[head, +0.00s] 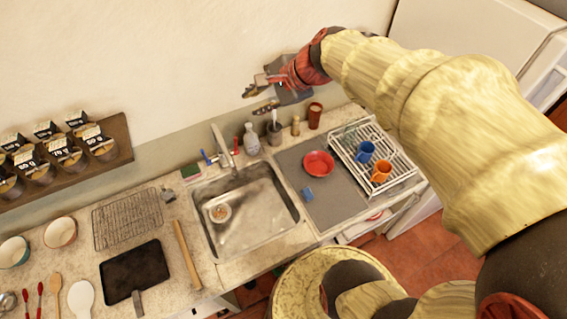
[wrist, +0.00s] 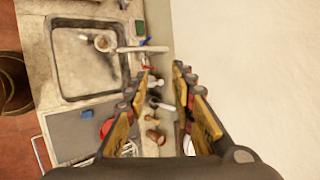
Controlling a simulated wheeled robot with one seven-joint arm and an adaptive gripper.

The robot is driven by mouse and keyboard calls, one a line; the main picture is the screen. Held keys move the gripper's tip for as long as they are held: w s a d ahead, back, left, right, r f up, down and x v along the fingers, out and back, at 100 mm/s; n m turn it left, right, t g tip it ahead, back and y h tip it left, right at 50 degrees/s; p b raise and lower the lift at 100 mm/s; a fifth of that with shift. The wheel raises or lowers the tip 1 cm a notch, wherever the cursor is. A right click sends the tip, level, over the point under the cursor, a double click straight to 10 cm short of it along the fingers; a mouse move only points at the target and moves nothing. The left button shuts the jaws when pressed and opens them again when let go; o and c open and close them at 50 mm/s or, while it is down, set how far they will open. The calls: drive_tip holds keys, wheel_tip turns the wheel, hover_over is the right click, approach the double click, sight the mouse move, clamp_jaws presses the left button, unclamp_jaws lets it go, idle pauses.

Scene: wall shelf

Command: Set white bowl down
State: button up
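Two pale bowls stand on the counter at the far left of the head view: a white one with a greenish outside (head: 14,252) and a whitish one with a reddish outside (head: 60,232). I cannot tell which is the task's white bowl. My gripper (head: 258,97) is high near the wall, above the back of the counter right of the sink, far from both bowls. In the wrist view my gripper (wrist: 163,72) has its fingers apart, with no object seen held between them. A small white patch (wrist: 188,146) shows near its base; I cannot tell what it is.
A wall shelf (head: 122,133) with labelled dark jars hangs at left. Below my gripper are the sink (head: 270,222), tap (head: 222,145), soap bottle (head: 251,140) and brown cup (head: 314,115). A red bowl (head: 318,164) lies on a grey mat, beside a rack (head: 400,160) with mugs.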

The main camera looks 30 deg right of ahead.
drive_tip(key=s+a+n+g+h, duration=0.1)
drive_tip(key=s+a+n, duration=0.1)
drive_tip(key=s+n, duration=0.7)
drive_tip(key=s+a+f+n+g+h, duration=0.1)
drive_tip(key=s+a+n+h, duration=0.1)
drive_tip(key=s+n, duration=0.7)
drive_tip(key=shift+s+f+h, duration=0.15)
drive_tip(key=shift+s+h, duration=0.15)
drive_tip(key=shift+s, duration=0.3)
drive_tip(key=shift+f, duration=0.1)
